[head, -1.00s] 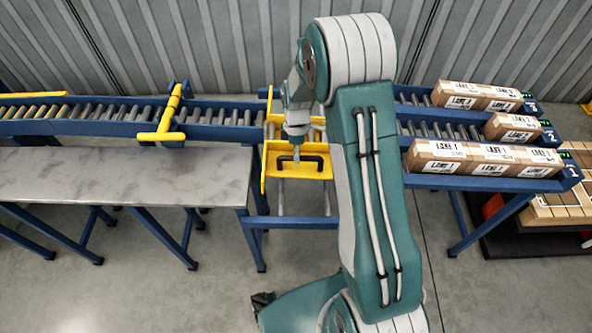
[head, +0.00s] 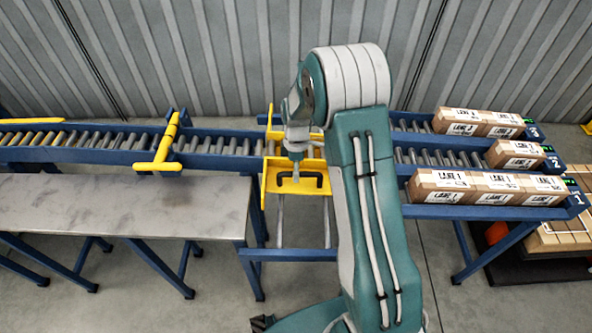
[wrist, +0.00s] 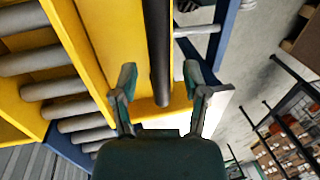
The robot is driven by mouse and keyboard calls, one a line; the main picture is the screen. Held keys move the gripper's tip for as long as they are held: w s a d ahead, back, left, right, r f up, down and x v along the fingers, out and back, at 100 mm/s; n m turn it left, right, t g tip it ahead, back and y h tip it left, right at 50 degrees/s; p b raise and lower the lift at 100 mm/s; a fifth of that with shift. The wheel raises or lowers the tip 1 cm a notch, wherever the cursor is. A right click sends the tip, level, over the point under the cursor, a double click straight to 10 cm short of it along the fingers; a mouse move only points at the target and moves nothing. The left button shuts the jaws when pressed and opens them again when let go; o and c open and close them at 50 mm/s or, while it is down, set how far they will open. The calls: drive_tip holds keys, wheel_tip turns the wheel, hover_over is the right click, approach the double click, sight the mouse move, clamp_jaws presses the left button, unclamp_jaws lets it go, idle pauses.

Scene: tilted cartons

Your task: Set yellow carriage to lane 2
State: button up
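The yellow carriage (head: 316,187) sits on rails between the infeed conveyor on the left and three outfeed lanes on the right. Its front plate carries a black handle (head: 300,184). My gripper (head: 295,178) points down at this handle. In the wrist view the handle (wrist: 158,50) runs between the spread fingers of my gripper (wrist: 160,85), with a gap on each side. The lane 2 end plate (head: 553,162) is the middle one at the right. My arm hides the carriage's right side and the lane entrances, so its exact alignment cannot be told.
Cartons stand on lane 3 (head: 478,122), lane 2 (head: 515,153) and lane 1 (head: 488,186). A yellow gate (head: 163,150) crosses the infeed conveyor (head: 82,142). A grey table (head: 110,205) stands in front of it. Bare rails (head: 280,220) lie in front of the carriage.

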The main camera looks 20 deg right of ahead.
wheel_tip(320, 180, up, 12)
drive_tip(key=w, duration=0.2)
drive_tip(key=shift+w+d+f, duration=0.15)
drive_tip(key=shift+d, duration=0.15)
idle(0.5)
drive_tip(key=s+a+r+m+t, duration=0.2)
drive_tip(key=s+r+m+t, duration=0.35)
drive_tip(key=s+r, duration=0.85)
drive_tip(key=s+a+r+m+t, duration=0.1)
drive_tip(key=s+r+m+t, duration=0.1)
drive_tip(key=s+m, duration=0.7)
drive_tip(key=shift+s+r+h, duration=0.3)
drive_tip(key=shift+s+r, duration=0.2)
drive_tip(key=shift+s, duration=1.9)
